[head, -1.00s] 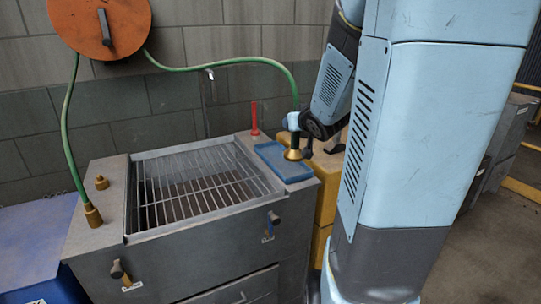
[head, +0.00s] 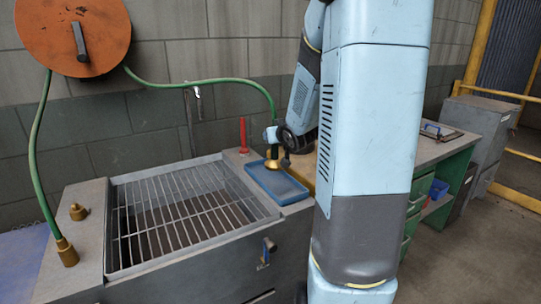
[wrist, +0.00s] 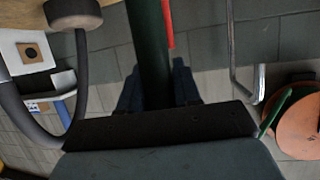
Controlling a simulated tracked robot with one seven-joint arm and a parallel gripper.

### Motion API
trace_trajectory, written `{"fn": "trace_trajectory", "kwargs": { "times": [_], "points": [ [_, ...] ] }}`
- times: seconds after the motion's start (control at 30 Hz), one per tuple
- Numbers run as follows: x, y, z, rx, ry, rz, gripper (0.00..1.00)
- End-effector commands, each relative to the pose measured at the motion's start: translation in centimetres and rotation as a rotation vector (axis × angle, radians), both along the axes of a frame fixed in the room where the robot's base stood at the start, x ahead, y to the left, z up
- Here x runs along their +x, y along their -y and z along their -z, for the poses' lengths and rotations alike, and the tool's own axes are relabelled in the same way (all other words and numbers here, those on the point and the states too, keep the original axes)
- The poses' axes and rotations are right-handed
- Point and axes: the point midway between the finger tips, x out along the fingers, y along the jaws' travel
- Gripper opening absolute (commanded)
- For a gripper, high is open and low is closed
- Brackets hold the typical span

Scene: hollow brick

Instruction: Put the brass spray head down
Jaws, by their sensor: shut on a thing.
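The brass spray head (head: 274,164) hangs from the end of the green hose (head: 200,82), bell downward, in the head view. It shows against the back part of the blue tray (head: 275,184), at the right end of the grey basin; I cannot tell whether it touches the tray. My gripper (head: 272,137) is shut on the spray head's upper part, just below the hose. In the wrist view, my dark fingers (wrist: 157,88) close around the dark green stem or hose; the brass bell is hidden there.
A barred grate (head: 180,210) covers the basin left of the tray. A red upright rod (head: 243,135) stands just behind the tray. Brass fittings (head: 67,252) sit on the left ledge. An orange hose reel (head: 75,35) hangs on the wall. A workbench (head: 440,145) stands right.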

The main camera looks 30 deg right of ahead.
Motion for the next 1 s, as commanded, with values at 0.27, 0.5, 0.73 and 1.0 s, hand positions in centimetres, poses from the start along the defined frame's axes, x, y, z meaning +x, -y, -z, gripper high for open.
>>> {"fn": "trace_trajectory", "kwargs": {
  "times": [0.27, 0.5, 0.73, 1.0],
  "points": [
    [3.2, 1.5, 3.0, 0.004, -0.003, 0.002, 0.00],
    [5.2, 2.4, 5.5, 0.003, -0.002, 0.002, 0.00],
    [5.9, 2.7, 6.2, 0.000, 0.001, 0.002, 0.00],
    [6.2, 2.9, 9.0, 0.003, -0.003, 0.002, 0.00]
  ]
}}
